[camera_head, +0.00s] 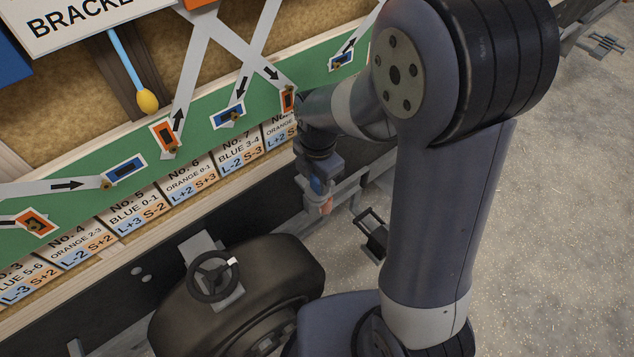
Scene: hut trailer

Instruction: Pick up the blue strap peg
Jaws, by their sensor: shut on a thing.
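My gripper (322,200) hangs just in front of the board's lower edge, right of the picture's middle, pointing down. The jaws are small here and partly hidden, so the exact hold is hard to see. Several blue-and-white framed plates (126,169) and orange ones (164,136) lie along the green strip (80,187), with black arrows on pale straps between them.
Numbered label cards (189,179) line the board below the green strip. A yellow knob (148,101) on a light-blue rod hangs at the upper left. A dark wheel (250,290) with a small handwheel (213,276) stands below the board. Grey floor lies open at the right.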

